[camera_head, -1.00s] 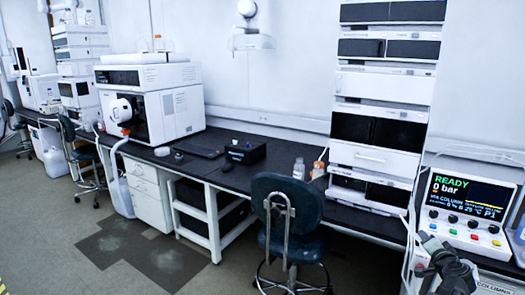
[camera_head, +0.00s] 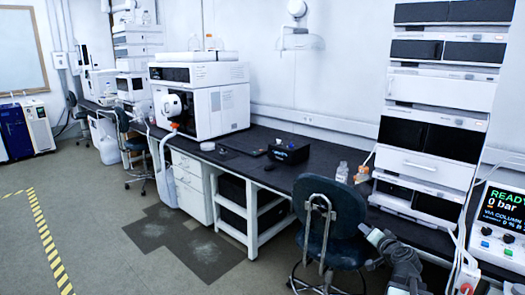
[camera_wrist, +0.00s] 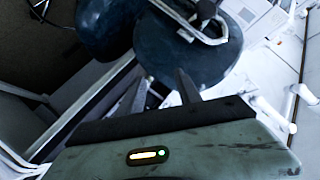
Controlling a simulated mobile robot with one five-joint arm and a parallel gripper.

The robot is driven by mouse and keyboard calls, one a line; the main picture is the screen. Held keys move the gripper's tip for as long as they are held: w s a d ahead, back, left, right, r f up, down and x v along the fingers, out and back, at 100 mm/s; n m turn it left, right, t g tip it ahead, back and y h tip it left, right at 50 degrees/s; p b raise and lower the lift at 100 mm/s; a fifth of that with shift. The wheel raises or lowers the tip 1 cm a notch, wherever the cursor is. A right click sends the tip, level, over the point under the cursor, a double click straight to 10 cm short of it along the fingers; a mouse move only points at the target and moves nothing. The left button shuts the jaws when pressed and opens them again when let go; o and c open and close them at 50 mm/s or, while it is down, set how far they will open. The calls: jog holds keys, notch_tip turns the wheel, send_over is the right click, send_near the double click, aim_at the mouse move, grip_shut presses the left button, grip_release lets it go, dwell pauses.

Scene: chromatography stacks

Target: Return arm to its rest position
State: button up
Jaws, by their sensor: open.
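My arm (camera_head: 395,258) shows at the lower right of the head view, folded low in front of the bench and just right of the dark blue chair. Its jaws cannot be made out clearly there. In the wrist view my gripper (camera_wrist: 162,84) shows two dark fingers set apart with nothing between them. The chair's blue seat and back (camera_wrist: 195,45) lie beyond the fingertips. I cannot tell how close the fingers are to the chair.
The wheeled chair (camera_head: 335,215) stands at the bench (camera_head: 295,175), close to my arm. A stack of instruments (camera_head: 440,90) and a pump screen reading READY (camera_head: 503,207) are at the right. Open floor (camera_head: 95,225) with a yellow-striped line (camera_head: 48,245) lies to the left.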

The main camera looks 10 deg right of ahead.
jog(key=w+a+f+n+g+y, duration=0.2)
jog(key=w+a+f+n+y, duration=0.1)
jog(key=a, duration=1)
jog(key=w+a+f+n+g+y, duration=0.1)
jog(key=w+a+f+n+y, duration=0.15)
jog(key=a, duration=1.05)
jog(key=s+a+f+n+g, duration=0.2)
jog(key=a, duration=0.5)
jog(key=s+a+f+n+g, duration=0.1)
jog(key=a+f+n+g, duration=0.15)
jog(key=a, duration=0.45)
jog(key=s+a+f+n+g, duration=0.2)
jog(key=s+a+f+g, duration=0.15)
jog(key=s, duration=0.25)
jog(key=s+d+f+m+g+h, duration=0.1)
jog(key=s+d+f+g+h, duration=0.15)
jog(key=s+d, duration=0.4)
notch_tip(320, 180, up, 15)
jog(key=s+a+p, duration=0.1)
jog(key=p, duration=1.3)
jog(key=shift+a+f+h, duration=0.15)
jog(key=shift+f+h, duration=0.05)
jog(key=shift+h, duration=0.1)
jog(key=shift+f+g, duration=0.1)
jog(key=shift+g, duration=0.15)
jog(key=shift+c, duration=0.5)
